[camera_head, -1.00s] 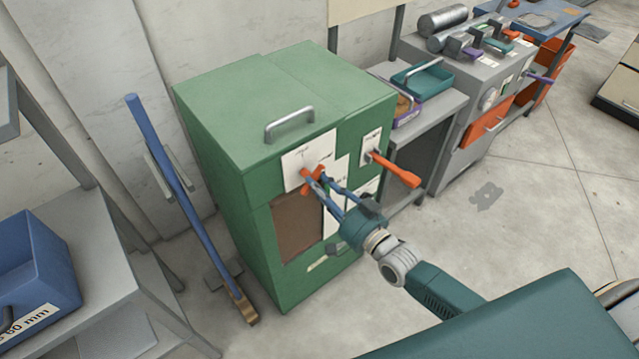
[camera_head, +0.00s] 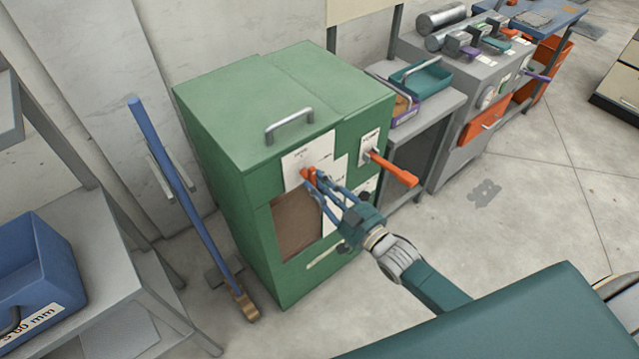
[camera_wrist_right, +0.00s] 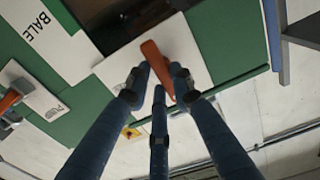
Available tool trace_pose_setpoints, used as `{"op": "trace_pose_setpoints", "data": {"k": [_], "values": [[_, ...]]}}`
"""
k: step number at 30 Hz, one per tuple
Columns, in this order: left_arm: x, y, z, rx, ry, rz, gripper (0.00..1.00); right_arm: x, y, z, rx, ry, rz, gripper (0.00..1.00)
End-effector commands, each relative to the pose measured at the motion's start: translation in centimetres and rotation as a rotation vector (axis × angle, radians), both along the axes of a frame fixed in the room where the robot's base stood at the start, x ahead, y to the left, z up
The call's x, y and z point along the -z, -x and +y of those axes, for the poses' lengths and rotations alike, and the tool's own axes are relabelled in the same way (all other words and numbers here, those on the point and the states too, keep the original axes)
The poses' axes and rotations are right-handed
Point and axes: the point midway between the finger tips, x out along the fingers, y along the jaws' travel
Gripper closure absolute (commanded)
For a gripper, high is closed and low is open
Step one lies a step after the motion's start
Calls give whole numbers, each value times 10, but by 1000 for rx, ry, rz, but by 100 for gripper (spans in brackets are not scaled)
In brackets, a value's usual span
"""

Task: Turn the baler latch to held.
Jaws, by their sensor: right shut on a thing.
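The green baler (camera_head: 235,175) stands against the wall in the head view, with a brown panel in its front. An orange latch (camera_head: 306,174) sits on a white label plate (camera_head: 302,157) on its upper front. My right gripper (camera_head: 318,180) is shut on this latch, its blue fingers covering part of it. In the right wrist view the orange latch (camera_wrist_right: 155,65) lies between the fingers of the gripper (camera_wrist_right: 163,85). A second orange handle (camera_head: 395,168) sticks out to the right on its own plate. My left gripper is not in view.
A blue bin (camera_head: 35,265) sits on a grey bench at the left. A grey table with a teal tray (camera_head: 422,80) stands to the right. The floor in front is open.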

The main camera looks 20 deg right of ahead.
Motion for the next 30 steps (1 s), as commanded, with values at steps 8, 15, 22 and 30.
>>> {"op": "trace_pose_setpoints", "data": {"k": [8,15,22,30], "values": [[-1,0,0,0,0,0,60,0,0,0,0,37,-12,100],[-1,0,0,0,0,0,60,1,0,0,0,42,-13,100],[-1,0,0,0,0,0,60,1,0,0,0,41,-13,58],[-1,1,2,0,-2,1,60,0,1,0,0,38,-13,58]]}}
